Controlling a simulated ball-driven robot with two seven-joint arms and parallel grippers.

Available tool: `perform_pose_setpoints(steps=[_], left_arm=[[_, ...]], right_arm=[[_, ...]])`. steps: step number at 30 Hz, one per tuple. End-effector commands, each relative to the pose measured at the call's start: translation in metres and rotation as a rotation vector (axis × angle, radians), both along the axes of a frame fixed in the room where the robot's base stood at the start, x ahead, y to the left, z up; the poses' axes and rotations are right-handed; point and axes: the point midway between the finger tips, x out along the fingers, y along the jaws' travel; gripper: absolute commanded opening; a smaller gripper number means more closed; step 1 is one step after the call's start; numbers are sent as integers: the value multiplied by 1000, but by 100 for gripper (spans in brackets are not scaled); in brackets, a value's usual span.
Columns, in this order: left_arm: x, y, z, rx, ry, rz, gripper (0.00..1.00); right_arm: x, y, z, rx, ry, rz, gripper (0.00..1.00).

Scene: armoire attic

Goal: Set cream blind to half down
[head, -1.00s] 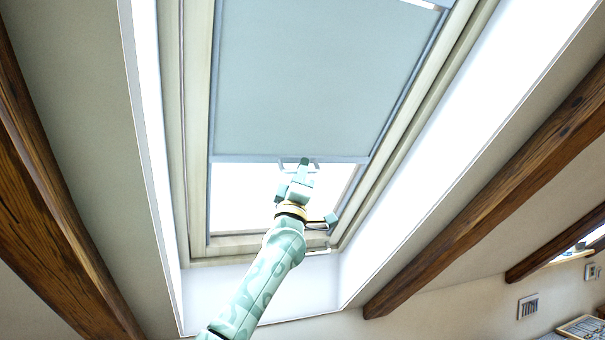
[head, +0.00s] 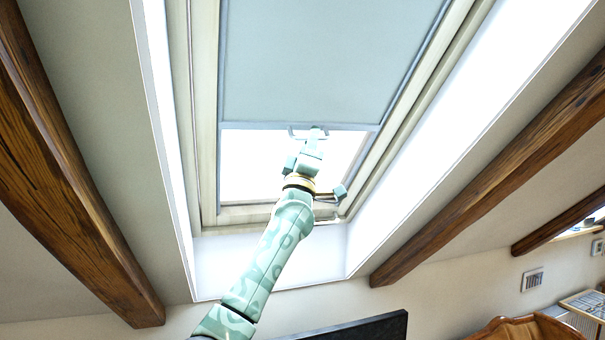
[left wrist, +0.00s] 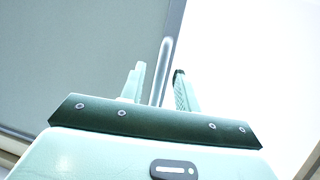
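The blind (head: 315,60) looks pale grey-blue against the light. It covers the upper part of the sloping roof window (head: 255,170) in the head view, and bare glass shows below its bottom bar (head: 250,125). A thin looped handle (head: 295,133) hangs from that bar. My left gripper (head: 317,133) is up at the handle. In the left wrist view the handle (left wrist: 163,70) runs between the two fingers of the left gripper (left wrist: 160,78), which stand apart with slim gaps beside it. The blind (left wrist: 80,50) fills the left there. My right gripper is in neither view.
Dark wooden beams (head: 75,170) and (head: 490,180) slope along both sides of the window recess. The white recess walls (head: 460,130) flank the window. A dark panel (head: 365,328) and brown wooden furniture (head: 530,330) show at the bottom.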

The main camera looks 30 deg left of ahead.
Motion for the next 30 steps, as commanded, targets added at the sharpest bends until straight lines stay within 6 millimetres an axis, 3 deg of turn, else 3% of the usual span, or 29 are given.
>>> perform_pose_setpoints(steps=[9,15,21,30], left_arm=[[-52,-11,-66,-5,0,0,32],[-81,-16,-98,-2,1,4,32],[-95,-19,-112,0,-1,4,32],[-96,-19,-113,-1,-1,4,32]], right_arm=[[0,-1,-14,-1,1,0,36],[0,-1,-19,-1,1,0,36],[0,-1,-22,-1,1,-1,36],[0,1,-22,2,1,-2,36]])
